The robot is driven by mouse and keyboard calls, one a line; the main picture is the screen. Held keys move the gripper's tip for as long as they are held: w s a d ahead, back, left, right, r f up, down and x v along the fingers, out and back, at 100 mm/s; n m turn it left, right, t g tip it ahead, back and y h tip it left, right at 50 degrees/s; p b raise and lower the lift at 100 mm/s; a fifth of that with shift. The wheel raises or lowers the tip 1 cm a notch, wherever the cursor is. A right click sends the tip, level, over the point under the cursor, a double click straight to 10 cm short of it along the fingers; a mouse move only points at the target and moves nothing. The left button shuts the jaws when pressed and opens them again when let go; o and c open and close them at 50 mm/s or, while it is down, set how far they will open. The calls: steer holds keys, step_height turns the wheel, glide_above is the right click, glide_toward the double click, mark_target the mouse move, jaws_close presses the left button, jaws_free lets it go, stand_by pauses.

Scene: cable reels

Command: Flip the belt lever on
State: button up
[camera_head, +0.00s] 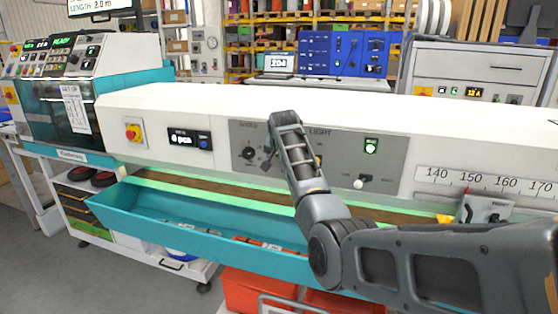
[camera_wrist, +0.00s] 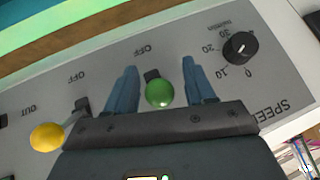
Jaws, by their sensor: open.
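In the wrist view a lever with a green ball knob (camera_wrist: 159,93) stands between the fingers of my gripper (camera_wrist: 155,78), with an OFF label beyond it. The fingers are open, one on each side of the knob; I cannot tell whether either touches it. A lever with a yellow knob (camera_wrist: 46,137) is outside the fingers to the left. No belt label is readable; my gripper hides part of the panel. In the head view my gripper (camera_head: 269,158) is at the grey control panel (camera_head: 400,150), just right of the speed dial (camera_head: 248,153), and the green knob is hidden.
The speed dial also shows right of the fingers in the wrist view (camera_wrist: 240,47). A white-knobbed lever (camera_head: 359,183) and a lit green button (camera_head: 371,146) are farther right on the panel. A teal trough (camera_head: 150,216) runs below. A red stop button (camera_head: 133,133) is at left.

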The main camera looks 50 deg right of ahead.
steer(key=v, duration=0.7)
steer(key=shift+b, duration=0.4)
steer(key=shift+a, duration=0.1)
steer(key=s+a+f+n+t, duration=0.1)
steer(key=s+a+f+n, duration=0.1)
steer(key=s+a+f, duration=0.5)
steer(key=a+f+n+t, duration=0.15)
steer(key=a+f, duration=0.25)
steer(key=f, duration=0.7)
steer(key=s+a+f+n+t+y, duration=0.1)
steer(key=s+a+f+n, duration=0.1)
steer(key=s+a+f, duration=0.35)
steer(key=s+a+f+n+t, duration=0.1)
steer(key=s+a+f+n, duration=0.15)
steer(key=s+a, duration=0.6)
steer(key=s+a+n+t+y, duration=0.1)
steer(key=s+a+n+t, duration=0.1)
steer(key=s+a, duration=0.5)
steer(key=s+a+r+n+t+y, duration=0.1)
steer(key=s+a+r, duration=0.3)
steer(key=s+r, duration=0.4)
steer(key=s+a+r+n+t+y, duration=0.1)
steer(key=s+a+r, duration=0.3)
steer(key=s+r, duration=0.4)
steer(key=s+n+y, duration=0.1)
steer(key=s, duration=0.6)
steer(key=shift+s+r+n+y, duration=0.2)
steer(key=shift+s+n+y, duration=0.1)
steer(key=shift+y, duration=0.1)
